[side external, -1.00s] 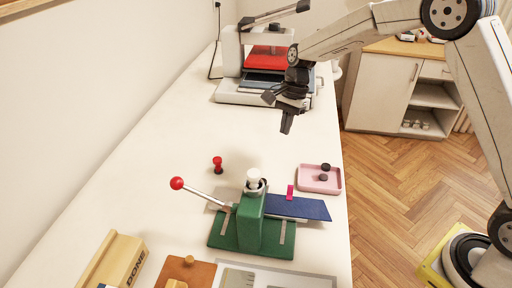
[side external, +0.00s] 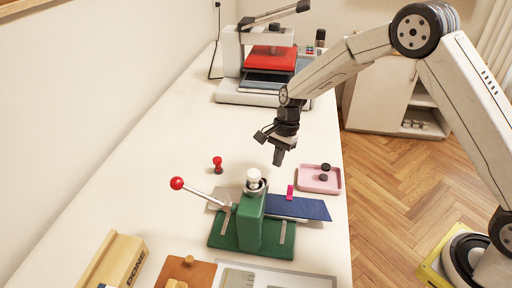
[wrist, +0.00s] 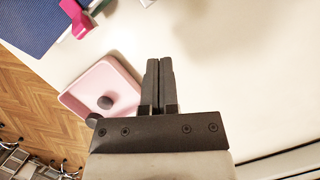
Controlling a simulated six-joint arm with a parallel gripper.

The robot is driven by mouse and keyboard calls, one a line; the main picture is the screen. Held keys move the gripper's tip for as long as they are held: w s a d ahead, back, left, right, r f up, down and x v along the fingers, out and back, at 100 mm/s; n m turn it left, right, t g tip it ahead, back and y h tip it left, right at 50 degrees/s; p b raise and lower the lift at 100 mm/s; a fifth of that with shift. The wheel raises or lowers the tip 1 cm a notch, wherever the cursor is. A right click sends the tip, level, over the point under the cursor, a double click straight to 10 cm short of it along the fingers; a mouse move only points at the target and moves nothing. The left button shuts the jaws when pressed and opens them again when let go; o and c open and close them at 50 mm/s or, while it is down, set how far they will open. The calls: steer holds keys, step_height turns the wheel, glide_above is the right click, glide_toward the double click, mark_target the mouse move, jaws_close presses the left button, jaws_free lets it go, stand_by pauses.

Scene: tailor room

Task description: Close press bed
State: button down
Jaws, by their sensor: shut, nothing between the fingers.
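The white heat press (side external: 231,52) stands at the far end of the table, with its lever handle raised at the top. Its red upper plate (side external: 270,60) hangs over a dark blue-grey bed (side external: 268,81), with a gap between them. The bed sits low on the pale base; I cannot tell how far it is slid out. My gripper (side external: 278,158) is shut and empty, pointing down above the middle of the table, well in front of the press and apart from it. In the wrist view its fingers (wrist: 158,82) are together; the heat press does not show there.
A green hand press (side external: 250,222) with a red-balled lever stands in front, with navy cloth (side external: 300,207) and a pink clip (side external: 290,192). A pink tray (side external: 305,183) with black discs is at the right edge. A small red stamp (side external: 218,166) stands left. The table between is clear.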

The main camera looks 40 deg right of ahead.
steer(key=shift+s+a+f, duration=0.15)
steer(key=shift+s+a, duration=0.05)
steer(key=shift+a, duration=0.45)
steer(key=shift+s+a+f, duration=0.2)
steer(key=shift+a, duration=0.4)
steer(key=shift+s+a+f, duration=0.15)
steer(key=shift+s+a, duration=0.05)
steer(key=shift+a, duration=0.45)
steer(key=shift+s+a, duration=1.3)
steer(key=shift+s, duration=0.05)
